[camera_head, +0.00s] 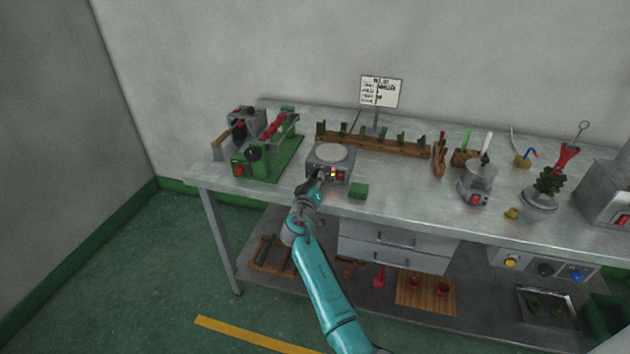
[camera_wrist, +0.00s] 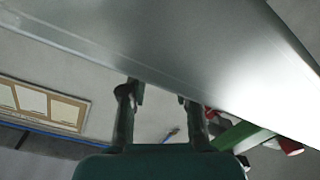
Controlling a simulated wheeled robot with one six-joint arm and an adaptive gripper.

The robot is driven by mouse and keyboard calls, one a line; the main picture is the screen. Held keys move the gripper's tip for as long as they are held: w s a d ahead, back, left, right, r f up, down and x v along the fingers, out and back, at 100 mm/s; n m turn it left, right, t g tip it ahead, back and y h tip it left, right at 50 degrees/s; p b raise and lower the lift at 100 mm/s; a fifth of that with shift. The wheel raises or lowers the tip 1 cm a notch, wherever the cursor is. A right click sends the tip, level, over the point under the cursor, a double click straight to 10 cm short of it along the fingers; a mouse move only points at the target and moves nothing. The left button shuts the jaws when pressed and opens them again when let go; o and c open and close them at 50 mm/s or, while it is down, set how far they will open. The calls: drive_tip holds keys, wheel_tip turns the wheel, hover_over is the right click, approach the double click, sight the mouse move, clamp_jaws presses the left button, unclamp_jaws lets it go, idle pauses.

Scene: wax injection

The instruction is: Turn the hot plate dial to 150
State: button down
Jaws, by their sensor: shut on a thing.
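The hot plate (camera_head: 345,164) is a grey box with a pale round top, near the front of the metal bench in the head view. Its front face has small red and yellow spots. My gripper (camera_head: 318,177) is at the left part of that front face, shut on the dial, which the gripper hides. The dial's setting cannot be read. In the wrist view the two fingers of my gripper (camera_wrist: 158,95) stand apart, their tips at the edge of a large smooth grey surface. The dial is not clear there either.
A green device (camera_head: 270,165) with red parts stands left of the hot plate. A wooden rack (camera_head: 375,143) runs behind. A beaker on a small heater (camera_head: 475,187) stands further right. Drawers (camera_head: 395,246) hang below.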

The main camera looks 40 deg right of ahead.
drive_tip(key=shift+f+m, duration=0.2)
drive_tip(key=shift+m, duration=1.7)
drive_tip(key=c, duration=0.8)
unclamp_jaws()
drive_tip(key=shift+c, duration=0.2)
drive_tip(key=shift+r, duration=0.1)
drive_tip(key=v, duration=1.2)
